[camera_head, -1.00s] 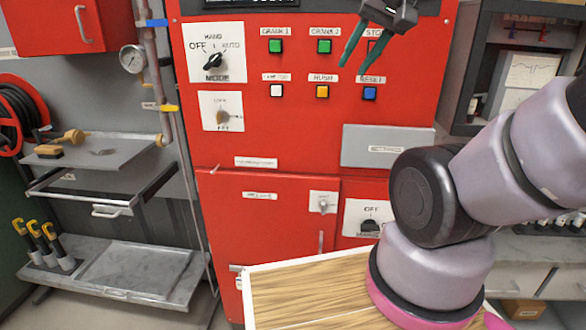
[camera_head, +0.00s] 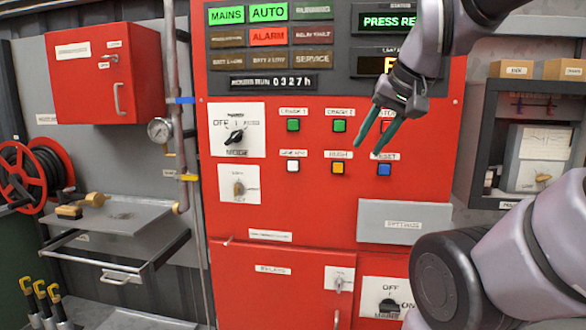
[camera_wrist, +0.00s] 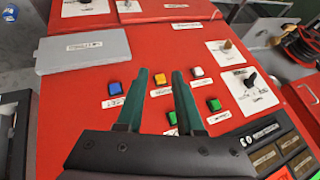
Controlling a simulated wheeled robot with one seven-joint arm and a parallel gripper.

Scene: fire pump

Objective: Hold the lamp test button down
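The lamp test button looks to be the white square button (camera_head: 292,166) at the left end of the lower button row on the red panel; its label is too small to read surely. It also shows in the wrist view (camera_wrist: 197,72), just right of one fingertip. My gripper (camera_head: 352,150) is open and empty, its two green fingers spread apart in front of the panel. In the head view it hangs right of the white button, around the amber and blue buttons. In the wrist view the fingertips (camera_wrist: 159,73) lie either side of the amber button. I see no contact with the white button.
An amber button (camera_head: 338,168) and a blue button (camera_head: 384,169) share the row. Green buttons (camera_head: 293,125) sit above. A mode knob (camera_head: 236,136) and a key switch (camera_head: 239,188) are to the left. A grey cover (camera_head: 404,220) is below right.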

